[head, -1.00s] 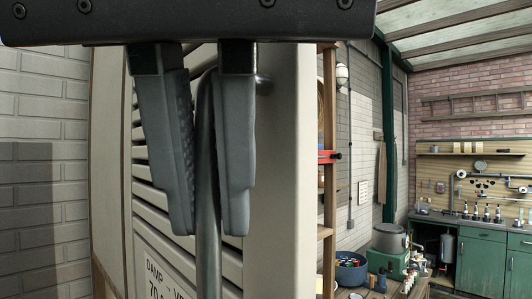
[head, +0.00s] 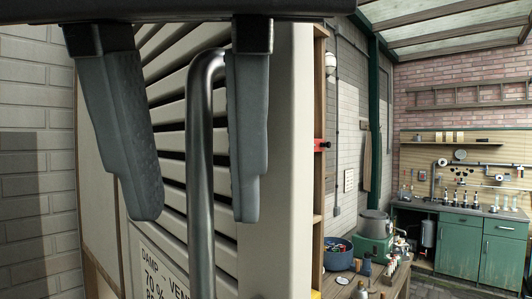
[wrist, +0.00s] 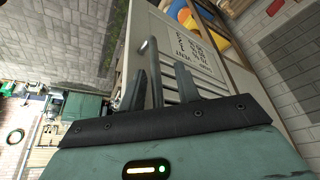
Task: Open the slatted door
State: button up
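The slatted door (head: 172,150) is cream with dark gaps between its slats and a printed label low on it. It also shows in the wrist view (wrist: 205,88), with the label turned over. A grey metal bar handle (head: 202,180) runs upright near its right side in the head view; its top mount is hidden. My gripper (head: 197,216) is open, with one finger on each side of the handle. The right finger is close to the bar; I cannot tell if they touch. A wide gap separates the left finger from it. I cannot tell how far the door stands ajar.
A brick wall (head: 35,170) stands close at the left. To the right are a wooden shelf post (head: 318,150), a blue tub (head: 338,254) on a low table, and a green cabinet (head: 460,245) farther back. Yellow, blue and orange items (wrist: 187,18) show beyond the door in the wrist view.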

jog(key=p+v, duration=0.7)
jog(key=v, duration=1)
jog(key=shift+r, duration=0.25)
jog(key=shift+d, duration=0.1)
